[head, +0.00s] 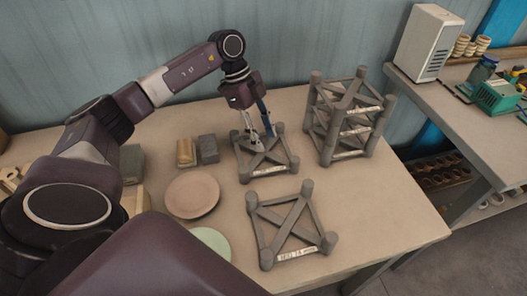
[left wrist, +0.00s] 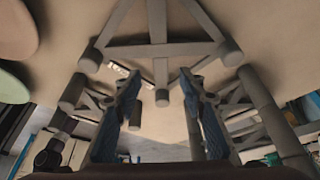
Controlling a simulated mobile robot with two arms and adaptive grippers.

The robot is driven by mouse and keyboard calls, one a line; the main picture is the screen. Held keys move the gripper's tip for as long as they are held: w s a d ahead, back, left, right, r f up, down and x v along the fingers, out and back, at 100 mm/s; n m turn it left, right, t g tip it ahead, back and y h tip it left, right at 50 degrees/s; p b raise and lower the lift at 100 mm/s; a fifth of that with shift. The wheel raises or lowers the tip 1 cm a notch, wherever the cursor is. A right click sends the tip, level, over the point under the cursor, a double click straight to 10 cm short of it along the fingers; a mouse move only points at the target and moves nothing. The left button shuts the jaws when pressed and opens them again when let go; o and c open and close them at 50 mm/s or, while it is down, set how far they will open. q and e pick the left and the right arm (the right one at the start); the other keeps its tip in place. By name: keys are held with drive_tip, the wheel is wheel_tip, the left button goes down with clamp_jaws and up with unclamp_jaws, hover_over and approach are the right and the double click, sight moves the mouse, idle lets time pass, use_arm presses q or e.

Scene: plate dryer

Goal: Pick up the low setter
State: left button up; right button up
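Two single grey setters, square frames with crossed bars and corner posts, lie on the table: one in the middle (head: 286,163) and one nearer the front (head: 262,240). Each has a white label; I cannot read for sure which says low. My left gripper (head: 258,139) points down over the crossed bars of the middle setter, its fingers close to them. In the left wrist view the two blue-padded fingers (left wrist: 161,85) stand apart, with grey bars and posts (left wrist: 160,50) ahead of and beyond them. I cannot tell if they touch. My right gripper is in neither view.
A tall stack of setters (head: 315,116) stands at the back right. A pinkish plate (head: 192,195), a green plate (head: 211,240) and small blocks (head: 208,149) lie left of the single setters. A side bench (head: 450,110) stands right. The table's front right corner (head: 400,232) is clear.

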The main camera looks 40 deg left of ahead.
sight(273, 156)
use_arm(q)
drive_tip(key=shift+s+d+f, duration=0.1)
drive_tip(key=shift+d+f, duration=0.45)
drive_tip(key=shift+f, duration=0.2)
drive_tip(key=p+x, duration=0.1)
drive_tip(key=x, duration=0.3)
drive_tip(key=shift+f+p, duration=0.3)
drive_tip(key=shift+f, duration=0.05)
clamp_jaws()
drive_tip(key=shift+r, duration=0.1)
